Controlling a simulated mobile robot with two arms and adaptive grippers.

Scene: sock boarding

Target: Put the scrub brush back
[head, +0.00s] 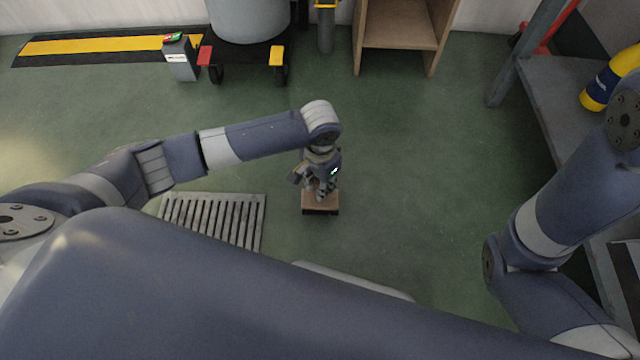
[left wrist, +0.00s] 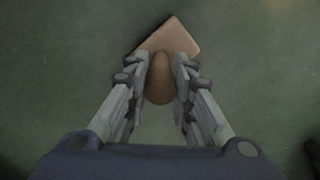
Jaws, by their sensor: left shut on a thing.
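The scrub brush (head: 320,208) shows as a light brown block with dark bristles beneath, over the green floor near the middle of the head view. My left gripper (head: 322,190) points down from above and is shut on the brush. In the left wrist view, the fingers (left wrist: 161,68) hold a rounded brown grip (left wrist: 159,90) between them, with the flat tan block of the brush (left wrist: 178,38) beyond. I cannot tell whether the bristles touch the floor. My right arm shows at the right, but its gripper is out of view.
A floor grate (head: 215,217) lies left of the brush. A wooden shelf unit (head: 400,25), a large grey drum (head: 249,18) on a wheeled base and a small grey box (head: 181,60) stand at the back. A grey metal bench (head: 560,85) with a yellow-blue cylinder is at right. Floor between is clear.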

